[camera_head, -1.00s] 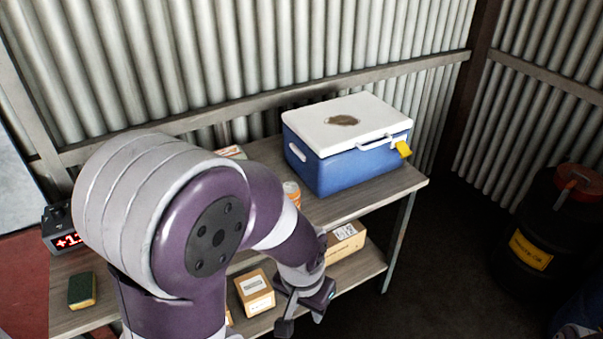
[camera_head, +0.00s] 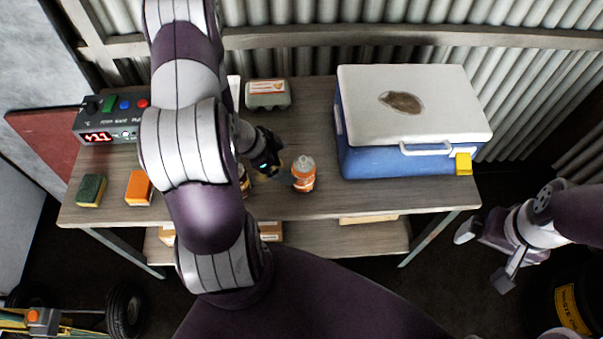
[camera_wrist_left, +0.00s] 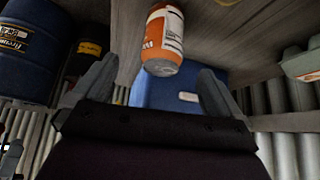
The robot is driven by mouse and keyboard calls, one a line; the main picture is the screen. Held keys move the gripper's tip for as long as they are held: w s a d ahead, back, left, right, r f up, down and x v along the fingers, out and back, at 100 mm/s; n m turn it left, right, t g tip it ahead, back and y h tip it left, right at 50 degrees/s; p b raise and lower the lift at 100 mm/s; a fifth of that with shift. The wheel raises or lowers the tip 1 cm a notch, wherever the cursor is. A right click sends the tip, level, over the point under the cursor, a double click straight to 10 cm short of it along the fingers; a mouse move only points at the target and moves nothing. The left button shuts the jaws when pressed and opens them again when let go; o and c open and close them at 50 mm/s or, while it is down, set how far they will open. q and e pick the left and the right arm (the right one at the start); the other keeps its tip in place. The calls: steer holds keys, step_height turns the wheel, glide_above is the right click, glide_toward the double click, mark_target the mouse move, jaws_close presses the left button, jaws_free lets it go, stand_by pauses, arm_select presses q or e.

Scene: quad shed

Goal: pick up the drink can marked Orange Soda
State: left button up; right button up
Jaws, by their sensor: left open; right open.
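An orange drink can (camera_head: 304,172) with a pale top stands on the wooden table, left of the cooler. It also shows in the left wrist view (camera_wrist_left: 162,42), orange with a white label panel; its lettering is too partial to read. My left gripper (camera_head: 278,165) is open just left of the can. In the left wrist view the can lies ahead of the spread fingers of my left gripper (camera_wrist_left: 155,85), with nothing held. My right gripper (camera_head: 483,257) is open and empty, off the table's right end.
A blue cooler (camera_head: 395,162) with a white lid stands right of the can. An egg carton (camera_head: 268,95) sits behind it. A brownish item (camera_head: 244,182) is partly hidden by my left arm.

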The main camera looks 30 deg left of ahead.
mark_target(296, 163)
arm_select(q)
steer(key=x, duration=0.2)
steer(key=w+x, duration=0.1)
steer(key=x, duration=0.2)
steer(key=shift+w+a+r, duration=0.1)
steer(key=d+f, duration=0.2)
steer(key=f, duration=0.1)
steer(key=shift+w, duration=0.3)
steer(key=shift+w+f, duration=0.15)
steer(key=shift+w, duration=0.15)
steer(key=shift+c, duration=0.3)
steer(key=shift+s, duration=0.1)
steer(key=c, duration=1.3)
steer(key=shift+o, duration=0.2)
arm_select(e)
steer(key=shift+w+f, duration=0.45)
steer(key=shift+w, duration=0.25)
